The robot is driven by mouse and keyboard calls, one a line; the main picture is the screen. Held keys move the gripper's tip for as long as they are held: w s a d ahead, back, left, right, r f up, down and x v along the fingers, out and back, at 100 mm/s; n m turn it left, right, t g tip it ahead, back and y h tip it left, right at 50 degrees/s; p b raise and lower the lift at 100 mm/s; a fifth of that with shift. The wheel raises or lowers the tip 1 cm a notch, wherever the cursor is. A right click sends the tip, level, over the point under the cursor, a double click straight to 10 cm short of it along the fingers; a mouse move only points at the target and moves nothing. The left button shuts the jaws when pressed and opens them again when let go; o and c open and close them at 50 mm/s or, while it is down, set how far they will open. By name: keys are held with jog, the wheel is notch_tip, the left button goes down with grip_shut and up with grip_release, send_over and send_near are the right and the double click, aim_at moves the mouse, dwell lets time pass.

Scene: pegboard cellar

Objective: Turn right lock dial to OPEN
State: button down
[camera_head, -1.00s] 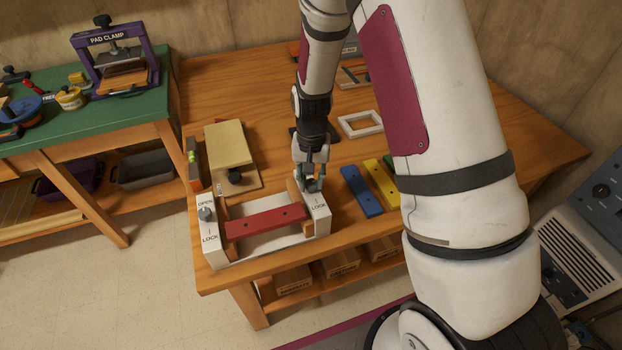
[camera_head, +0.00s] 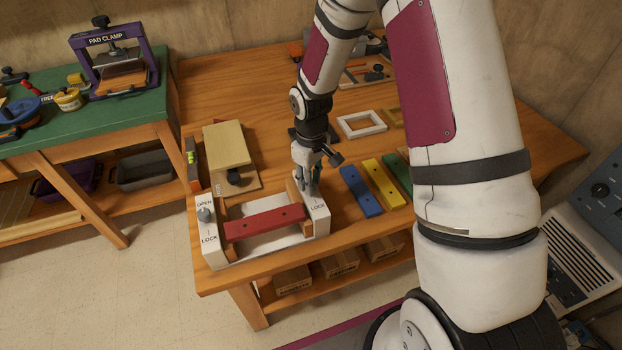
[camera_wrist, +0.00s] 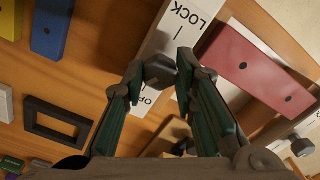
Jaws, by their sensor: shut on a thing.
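A white fixture with two end blocks holds a red bar (camera_head: 264,222) between them. The right block (camera_head: 317,222) has its LOCK label showing in the head view; its OPEN label is partly covered by a finger in the wrist view. My gripper (camera_head: 314,188) reaches down onto this block. In the wrist view the right lock dial (camera_wrist: 161,71), a dark grey knob, sits between the fingertips of my gripper (camera_wrist: 162,68), which is shut on it. Which label the dial points at is not clear. The left lock dial (camera_head: 205,214) stands between OPEN and LOCK on the left block.
Blue (camera_head: 361,191) and yellow (camera_head: 384,183) bars lie to the right of the fixture, with a green one beyond. A board with a dark knob (camera_head: 228,150) lies behind it. A white frame (camera_head: 361,124) lies farther back.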

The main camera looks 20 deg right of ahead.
jog(key=n, duration=0.5)
jog(key=shift+n+p, duration=0.35)
jog(key=shift+n, duration=0.05)
dwell(0.4)
jog(key=c, duration=1.3)
grip_release()
notch_tip(320, 180, up, 12)
